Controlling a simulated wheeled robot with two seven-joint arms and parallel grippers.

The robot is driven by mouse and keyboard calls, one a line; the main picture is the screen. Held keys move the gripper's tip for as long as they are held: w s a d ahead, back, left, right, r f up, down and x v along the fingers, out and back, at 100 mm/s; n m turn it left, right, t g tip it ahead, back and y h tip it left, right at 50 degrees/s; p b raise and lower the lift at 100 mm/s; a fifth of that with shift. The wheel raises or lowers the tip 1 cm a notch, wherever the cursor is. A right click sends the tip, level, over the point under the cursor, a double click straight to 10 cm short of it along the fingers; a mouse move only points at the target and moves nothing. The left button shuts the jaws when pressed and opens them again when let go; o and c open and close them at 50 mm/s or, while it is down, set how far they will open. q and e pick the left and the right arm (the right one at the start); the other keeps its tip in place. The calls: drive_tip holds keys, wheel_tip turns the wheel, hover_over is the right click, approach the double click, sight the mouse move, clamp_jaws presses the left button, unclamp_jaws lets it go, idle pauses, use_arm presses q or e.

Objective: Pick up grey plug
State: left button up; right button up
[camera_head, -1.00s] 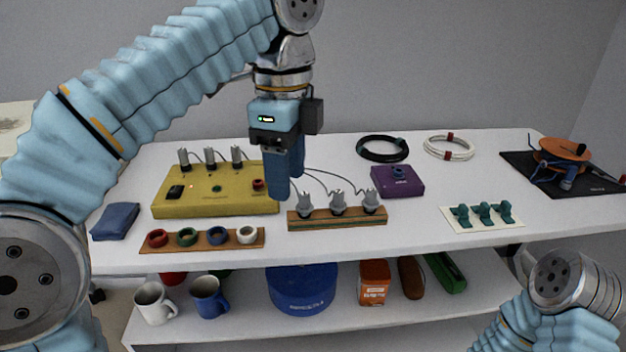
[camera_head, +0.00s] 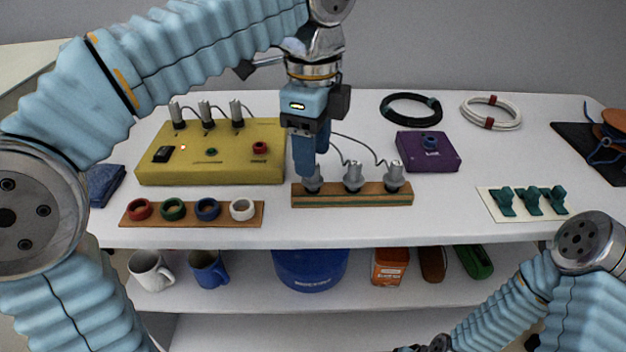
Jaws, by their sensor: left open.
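Several grey plugs stand in view. Three are in a row on a wooden rack (camera_head: 352,200): a left one (camera_head: 312,186), a middle one (camera_head: 353,178) and a right one (camera_head: 394,178). Cables run back from this row. Three more grey plugs (camera_head: 206,113) stand along the back of the yellow box (camera_head: 210,170). My left gripper (camera_head: 308,170) points down, open, directly over the left plug on the rack. Its fingers hide that plug's upper part, and I cannot tell whether they touch it. My right arm shows at lower right, but its gripper is out of view.
A wooden strip with coloured rings (camera_head: 190,219) lies at front left, near a blue pouch (camera_head: 106,185). A purple box (camera_head: 428,152), black and white cable coils (camera_head: 411,110) and a card with teal clips (camera_head: 528,215) are to the right. Mugs and a blue tub stand below.

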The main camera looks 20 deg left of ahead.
use_arm(q)
wheel_tip(320, 180, down, 5)
drive_tip(key=shift+b, duration=0.6)
drive_tip(key=c, duration=0.9)
drive_tip(key=shift+r, duration=0.1)
